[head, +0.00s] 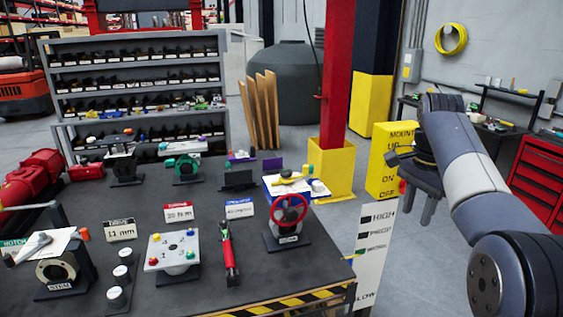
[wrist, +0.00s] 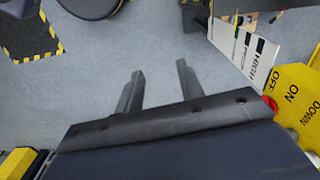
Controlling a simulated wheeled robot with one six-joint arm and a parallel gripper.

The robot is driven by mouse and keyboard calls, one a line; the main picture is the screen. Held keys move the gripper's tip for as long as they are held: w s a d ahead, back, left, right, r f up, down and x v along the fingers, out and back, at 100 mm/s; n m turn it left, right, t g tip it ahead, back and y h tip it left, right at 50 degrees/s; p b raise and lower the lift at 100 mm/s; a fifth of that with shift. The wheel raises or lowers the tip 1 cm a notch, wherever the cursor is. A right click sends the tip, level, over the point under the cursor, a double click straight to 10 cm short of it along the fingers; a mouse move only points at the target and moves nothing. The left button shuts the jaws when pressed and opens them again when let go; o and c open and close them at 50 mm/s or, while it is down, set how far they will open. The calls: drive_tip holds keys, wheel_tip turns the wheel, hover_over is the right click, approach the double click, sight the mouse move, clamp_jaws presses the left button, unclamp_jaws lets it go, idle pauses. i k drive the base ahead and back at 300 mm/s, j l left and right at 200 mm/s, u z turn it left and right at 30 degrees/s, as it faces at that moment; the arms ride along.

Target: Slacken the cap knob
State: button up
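My gripper (head: 416,212) hangs to the right of the workbench in the head view, well away from everything on it. In the wrist view its two fingers (wrist: 160,70) stand apart with only floor between them. No part is clearly marked as the cap knob. A white plate (head: 158,252) with several small coloured knobs stands at the front of the bench. A red handwheel (head: 290,210) on a dark base is to its right. Small round white-topped caps (head: 116,297) lie between housing and plate.
The dark workbench (head: 330,262) has a striped front edge. A red-handled tool (head: 229,255) stands between plate and handwheel. Near my gripper are a yellow box (head: 385,165) marked ON and OFF and a white level board (head: 374,255). Floor beneath my gripper is clear.

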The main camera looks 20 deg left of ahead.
sight(286, 174)
drive_tip(key=i+j+u, duration=0.3)
drive_tip(key=i+j, duration=0.2)
drive_tip(key=i+j+u, duration=0.25)
drive_tip(key=i, duration=0.35)
drive_tip(key=j, duration=0.1)
